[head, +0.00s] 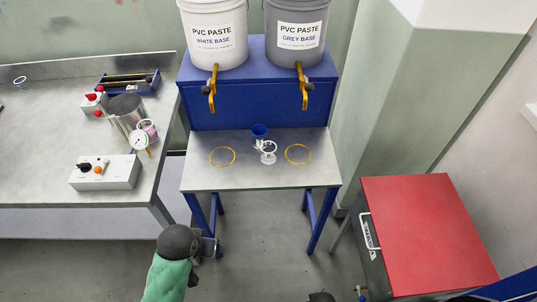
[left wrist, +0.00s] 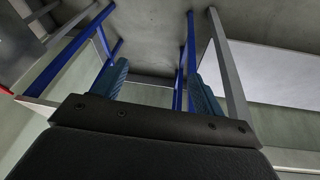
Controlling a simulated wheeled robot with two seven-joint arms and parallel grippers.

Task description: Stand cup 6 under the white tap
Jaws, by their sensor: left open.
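The white tap (head: 212,87) is a yellow tap below the white bucket (head: 215,38) labelled PVC PASTE WHITE BASE. A yellow ring (head: 222,156) marks the steel table (head: 203,178) beneath it. A blue cup (head: 260,131) and a clear cup-like piece (head: 268,152) stand close together between the two yellow rings. I cannot read any number, so I cannot tell which is cup 6. My left gripper (head: 213,247) is low in front of the table, apart from the cups. In the left wrist view its fingers (left wrist: 160,87) are apart with nothing between them. My right gripper does not show.
The grey bucket (head: 295,38) has its own tap (head: 303,87) above the right ring (head: 298,153). The left bench (head: 45,150) holds a metal pot (head: 123,112), a gauge (head: 139,141) and a control box (head: 104,172). A red-topped cabinet (head: 420,230) stands at right.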

